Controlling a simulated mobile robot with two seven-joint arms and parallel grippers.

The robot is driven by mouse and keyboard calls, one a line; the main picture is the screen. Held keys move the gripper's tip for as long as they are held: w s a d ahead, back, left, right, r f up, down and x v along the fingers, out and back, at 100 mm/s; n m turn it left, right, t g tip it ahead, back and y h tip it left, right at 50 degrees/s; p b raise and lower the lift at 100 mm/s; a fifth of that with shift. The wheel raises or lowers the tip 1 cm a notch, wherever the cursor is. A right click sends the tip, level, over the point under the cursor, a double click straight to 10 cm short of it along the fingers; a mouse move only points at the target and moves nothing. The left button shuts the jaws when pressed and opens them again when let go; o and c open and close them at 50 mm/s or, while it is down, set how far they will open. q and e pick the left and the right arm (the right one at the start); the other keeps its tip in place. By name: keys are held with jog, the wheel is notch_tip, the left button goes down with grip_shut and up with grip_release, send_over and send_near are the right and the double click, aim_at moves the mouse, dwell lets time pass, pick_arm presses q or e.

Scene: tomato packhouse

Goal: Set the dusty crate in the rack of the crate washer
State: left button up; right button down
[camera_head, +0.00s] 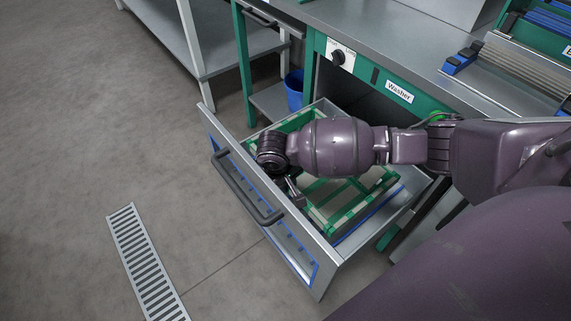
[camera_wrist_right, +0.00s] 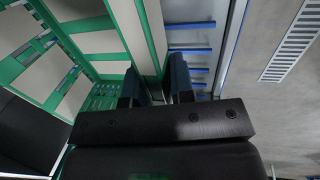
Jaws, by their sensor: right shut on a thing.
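The dusty crate (camera_head: 338,213), green with pale beige dusty panels, is inside the washer's pulled-out drawer. My right gripper (camera_head: 296,190) is shut on its near wall, and my arm hides the crate's middle. In the right wrist view, the crate (camera_wrist_right: 97,42) has its wall between the two fingers of the right gripper (camera_wrist_right: 155,84). The rack's blue bars (camera_wrist_right: 190,48) show beside the crate, between it and the drawer front. I cannot tell whether the crate's bottom rests on the rack. My left gripper is not in view.
The drawer front (camera_head: 283,235) has a dark handle (camera_head: 240,190). The green crate washer (camera_head: 362,72) has a dial and a steel top. A blue bin (camera_head: 294,90) and a steel shelf table (camera_head: 225,38) stand behind. The floor at left is clear, with a drain grate (camera_head: 147,265).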

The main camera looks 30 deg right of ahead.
jog(key=shift+f, duration=0.15)
jog(key=shift+f, duration=0.2)
dwell(0.3)
jog(key=c, duration=0.9)
grip_release()
jog(key=c, duration=0.3)
